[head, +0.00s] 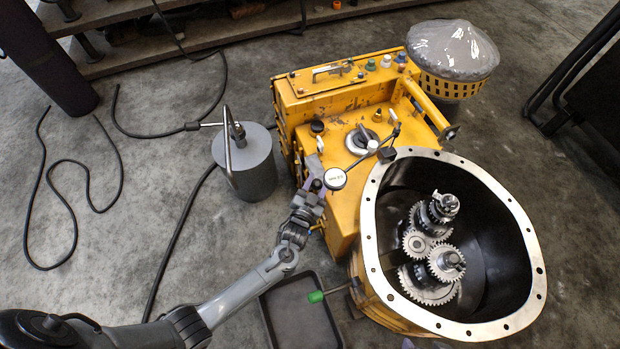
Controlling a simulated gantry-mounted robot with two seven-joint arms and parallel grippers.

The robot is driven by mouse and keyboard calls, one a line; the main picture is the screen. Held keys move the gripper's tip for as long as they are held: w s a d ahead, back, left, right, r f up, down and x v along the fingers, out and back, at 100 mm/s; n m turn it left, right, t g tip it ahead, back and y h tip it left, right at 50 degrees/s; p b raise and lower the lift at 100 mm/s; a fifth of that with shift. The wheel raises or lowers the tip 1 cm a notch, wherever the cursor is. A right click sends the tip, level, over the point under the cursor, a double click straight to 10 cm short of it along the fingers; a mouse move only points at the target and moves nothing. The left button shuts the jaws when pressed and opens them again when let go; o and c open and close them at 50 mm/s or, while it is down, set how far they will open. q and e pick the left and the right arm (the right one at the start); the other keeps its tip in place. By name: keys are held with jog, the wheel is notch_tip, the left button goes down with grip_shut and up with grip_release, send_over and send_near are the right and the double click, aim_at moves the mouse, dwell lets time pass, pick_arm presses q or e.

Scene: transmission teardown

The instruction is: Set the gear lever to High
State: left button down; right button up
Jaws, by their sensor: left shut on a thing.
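The yellow gearbox housing (345,213) stands in the middle, joined to the open bell housing (537,270). My left gripper (314,172) is at the housing's left edge, beside the round white dial (335,178). It is shut on a small part that its fingers mostly cover. That part appears to be the gear lever, whose setting I cannot read. A silver round fitting (362,140) sits on the housing top, to the right of the gripper.
A grey canister (246,172) with a bent handle stands left of the housing. Gears (417,242) show inside the bell housing. A covered yellow basket (451,88) is behind. Cables cross the floor at left.

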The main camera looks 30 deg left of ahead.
pick_arm(q)
jog(key=shift+d, duration=0.15)
jog(key=shift+r, duration=0.1)
jog(key=c, duration=0.7)
grip_release()
jog(key=shift+s, duration=0.1)
jog(key=shift+s+p, duration=0.35)
jog(key=shift+s, duration=0.15)
jog(key=s+p, duration=0.1)
jog(key=s, duration=0.2)
jog(key=s+d+p, duration=0.1)
jog(key=s+p, duration=0.1)
jog(key=s, duration=0.1)
jog(key=s+p, duration=0.1)
jog(key=s, duration=0.2)
jog(key=shift+s+d+r, duration=0.2)
jog(key=shift+s+r, duration=0.1)
jog(key=shift+s, duration=0.05)
